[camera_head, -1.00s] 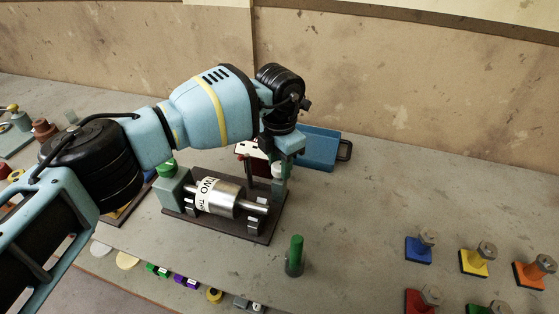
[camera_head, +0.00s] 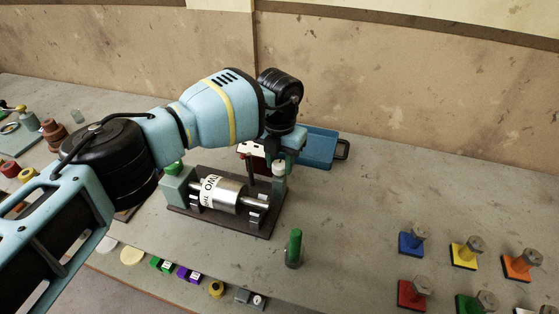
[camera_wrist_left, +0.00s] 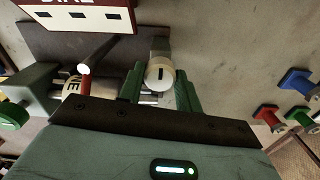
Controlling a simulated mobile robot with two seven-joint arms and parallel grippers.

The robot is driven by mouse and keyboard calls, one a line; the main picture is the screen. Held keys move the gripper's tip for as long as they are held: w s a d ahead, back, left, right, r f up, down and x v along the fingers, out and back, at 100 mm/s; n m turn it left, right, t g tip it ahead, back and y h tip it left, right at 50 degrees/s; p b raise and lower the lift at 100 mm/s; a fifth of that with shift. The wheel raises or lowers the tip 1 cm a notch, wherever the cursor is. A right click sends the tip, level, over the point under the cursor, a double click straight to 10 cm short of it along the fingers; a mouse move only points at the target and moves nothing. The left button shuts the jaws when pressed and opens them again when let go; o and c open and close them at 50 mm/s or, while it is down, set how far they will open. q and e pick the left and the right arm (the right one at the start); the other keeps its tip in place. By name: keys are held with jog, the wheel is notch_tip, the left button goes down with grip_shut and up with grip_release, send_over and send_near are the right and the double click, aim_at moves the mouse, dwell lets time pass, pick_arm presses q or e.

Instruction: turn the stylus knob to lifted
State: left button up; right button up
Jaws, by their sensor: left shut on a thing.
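The stylus knob (camera_wrist_left: 160,76) is a white round knob with a short black mark on its face, in the middle of the left wrist view. My left gripper (camera_wrist_left: 162,88) is shut on it, with a green finger on each side. In the head view my left gripper (camera_head: 280,168) reaches down over the right end of the machine, and the knob is mostly hidden. The machine has a dark baseplate (camera_head: 222,222) and a silver drum (camera_head: 228,196) with a white label reading TWO. A red post with a white top (camera_wrist_left: 84,82) stands near the drum. My right gripper is not in view.
A green knob (camera_head: 172,168) sits at the machine's left end. A red and white board (camera_head: 250,149) and a blue tray (camera_head: 320,148) are behind it. A green post (camera_head: 294,248) stands in front. Several bolts on coloured bases (camera_head: 411,240) stand at right.

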aim_at(279, 164)
pick_arm(q)
jog(key=o, duration=1)
jog(key=shift+r, duration=0.1)
jog(key=shift+r, duration=3.8)
